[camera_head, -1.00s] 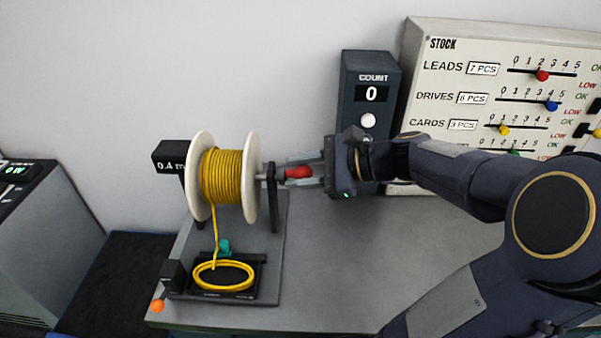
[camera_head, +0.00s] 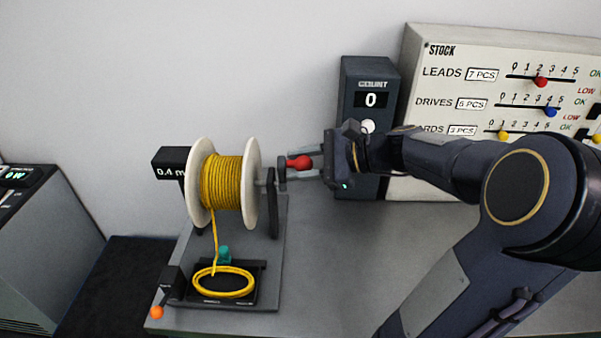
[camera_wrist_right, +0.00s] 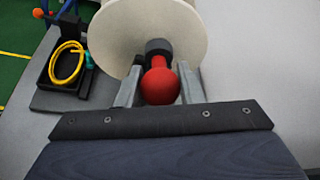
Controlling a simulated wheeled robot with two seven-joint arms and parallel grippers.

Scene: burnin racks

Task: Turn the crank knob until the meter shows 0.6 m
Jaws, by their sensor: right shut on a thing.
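The red crank knob (camera_head: 300,162) is at the right side of the cable spool (camera_head: 222,182), which is wound with yellow cable. My right gripper (camera_head: 303,163) is shut on the knob. In the right wrist view the round red knob (camera_wrist_right: 160,82) sits between the two fingers, in front of the spool's white flange (camera_wrist_right: 140,35). The meter (camera_head: 172,163), a black box left of the spool, reads 0.4 m. Yellow cable runs down from the spool to a coil (camera_head: 224,282) in a black tray. My left gripper is not in view.
A counter box (camera_head: 370,100) reading 0 and a white stock board (camera_head: 440,60) with sliders stand behind my right arm. An orange ball-ended lever (camera_head: 157,312) is at the bench's front left. The grey bench top (camera_head: 335,260) is clear right of the tray.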

